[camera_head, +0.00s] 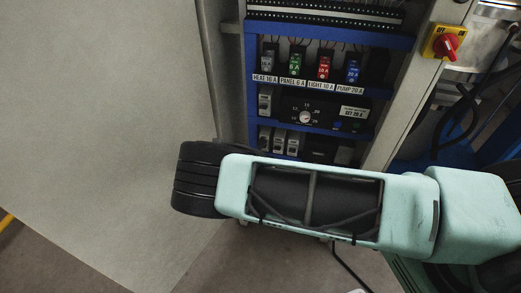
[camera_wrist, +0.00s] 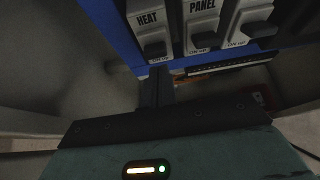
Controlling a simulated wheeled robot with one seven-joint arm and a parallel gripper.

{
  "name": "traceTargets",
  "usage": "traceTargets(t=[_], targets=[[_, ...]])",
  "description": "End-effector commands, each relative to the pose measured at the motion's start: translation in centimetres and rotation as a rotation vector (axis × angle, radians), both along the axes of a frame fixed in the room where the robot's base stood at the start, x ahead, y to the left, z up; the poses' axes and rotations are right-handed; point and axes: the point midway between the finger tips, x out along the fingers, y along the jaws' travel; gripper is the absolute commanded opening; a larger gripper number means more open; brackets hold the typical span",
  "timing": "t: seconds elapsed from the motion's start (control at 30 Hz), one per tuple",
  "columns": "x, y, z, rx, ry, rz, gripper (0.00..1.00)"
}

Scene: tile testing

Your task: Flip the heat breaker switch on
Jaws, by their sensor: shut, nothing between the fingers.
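In the wrist view, the heat breaker (camera_wrist: 146,22) is a light grey block labelled HEAT with a dark toggle (camera_wrist: 155,48) at its lower end. I cannot tell for sure whether the toggle stands on or off. My gripper (camera_wrist: 157,84) is shut and empty, its dark fingers pointing up just below the heat breaker's toggle. A small gap seems to lie between fingertips and toggle. In the head view, my arm hides the gripper, and a row of small grey breakers (camera_head: 278,142) shows just above the arm.
The panel breaker (camera_wrist: 202,25) stands right of the heat breaker, with another beside it. In the head view, the blue-framed rack (camera_head: 250,75) carries labelled coloured modules and a dial (camera_head: 305,117). The open cabinet door (camera_head: 110,110) fills the left. A red rotary switch (camera_head: 446,46) sits upper right.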

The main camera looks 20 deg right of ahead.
Motion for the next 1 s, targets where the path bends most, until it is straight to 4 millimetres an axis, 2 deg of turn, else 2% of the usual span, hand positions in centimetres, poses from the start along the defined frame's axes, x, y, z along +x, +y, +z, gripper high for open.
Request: traceTargets(t=[0.53, 0.87, 1.0], targets=[[0.1, 0.0, 1.7, -0.001, -0.003, 0.0, 0.0], [0.1, 0.0, 1.7, -0.002, -0.007, -0.001, 0.0], [0.1, 0.1, 0.9, -0.002, -0.006, -0.002, 0.0]])
